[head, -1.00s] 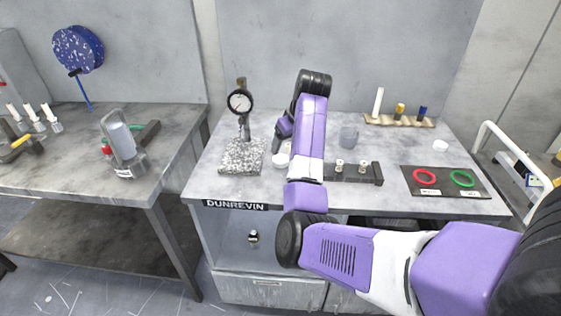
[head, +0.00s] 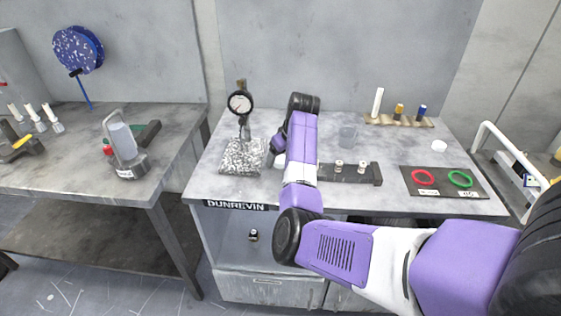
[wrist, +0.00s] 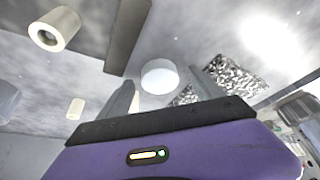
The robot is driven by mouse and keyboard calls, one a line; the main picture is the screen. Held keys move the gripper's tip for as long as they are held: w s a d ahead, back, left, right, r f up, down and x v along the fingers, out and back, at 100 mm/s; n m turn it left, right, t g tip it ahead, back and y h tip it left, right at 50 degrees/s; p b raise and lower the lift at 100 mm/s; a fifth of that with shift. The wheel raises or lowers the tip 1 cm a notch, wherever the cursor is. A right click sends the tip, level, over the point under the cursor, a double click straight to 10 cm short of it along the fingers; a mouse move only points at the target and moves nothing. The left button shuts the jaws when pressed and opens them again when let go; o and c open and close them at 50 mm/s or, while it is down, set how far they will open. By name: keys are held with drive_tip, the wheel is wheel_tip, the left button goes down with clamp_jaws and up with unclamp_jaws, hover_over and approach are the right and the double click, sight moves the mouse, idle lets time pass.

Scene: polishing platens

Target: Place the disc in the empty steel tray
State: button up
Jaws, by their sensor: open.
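A white round disc (wrist: 160,76) lies on the grey bench top in the wrist view. In the head view only a small pale part of it (head: 280,161) seems to show beside my purple arm. My gripper (wrist: 161,79) is open, with one finger on each side of the disc in the picture. I cannot tell whether the fingers touch it or how high they are above the bench. In the head view my gripper is mostly hidden behind my arm. I cannot make out an empty steel tray for certain in either view.
A dial gauge on a speckled granite base (head: 243,157) stands just left of my arm. A dark board (head: 447,187) carries red and green rings. A rack (head: 398,121) stands behind.

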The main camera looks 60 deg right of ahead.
clamp_jaws()
